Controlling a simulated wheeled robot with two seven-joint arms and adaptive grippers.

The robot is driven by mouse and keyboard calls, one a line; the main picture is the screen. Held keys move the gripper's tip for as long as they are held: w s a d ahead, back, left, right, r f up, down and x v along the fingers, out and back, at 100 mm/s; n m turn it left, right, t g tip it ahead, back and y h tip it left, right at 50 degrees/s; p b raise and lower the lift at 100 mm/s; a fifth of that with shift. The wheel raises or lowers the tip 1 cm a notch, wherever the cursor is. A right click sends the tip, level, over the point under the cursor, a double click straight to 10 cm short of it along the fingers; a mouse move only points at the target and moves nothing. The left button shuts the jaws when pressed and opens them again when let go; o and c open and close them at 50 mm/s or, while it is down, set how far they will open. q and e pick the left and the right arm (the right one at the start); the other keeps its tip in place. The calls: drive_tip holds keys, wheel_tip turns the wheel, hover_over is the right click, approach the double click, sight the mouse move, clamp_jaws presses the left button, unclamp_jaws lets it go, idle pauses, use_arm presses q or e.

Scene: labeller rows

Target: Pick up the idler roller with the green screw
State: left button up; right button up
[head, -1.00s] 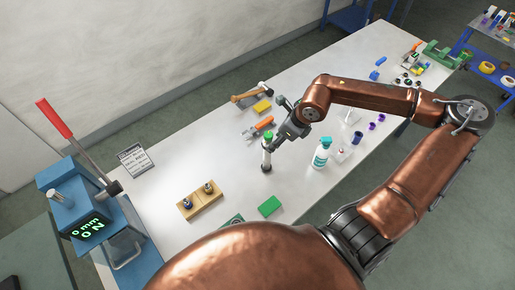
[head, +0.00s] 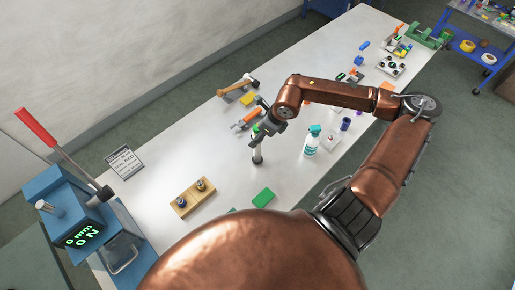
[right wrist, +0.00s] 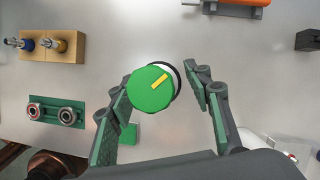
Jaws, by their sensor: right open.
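The idler roller with the green screw (head: 257,153) stands upright on the white table in the head view. From above in the right wrist view, its round green top (right wrist: 149,90) carries a yellow bar mark. My right gripper (right wrist: 162,80) is open, with one finger on each side of the green top and gaps showing. In the head view my right gripper (head: 264,127) is at the roller's upper end and partly hides the green top. My left gripper is not in view.
A wooden block with two posts (head: 183,212), a green block (head: 263,197) and a white-and-teal bottle (head: 311,146) stand nearby. An orange-handled tool (head: 246,119) and a hammer (head: 232,89) lie behind. A blue press (head: 70,208) stands at left.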

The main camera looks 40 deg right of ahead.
drive_tip(key=shift+w+a+f, duration=0.1)
drive_tip(key=shift+f, duration=0.25)
clamp_jaws()
idle(0.4)
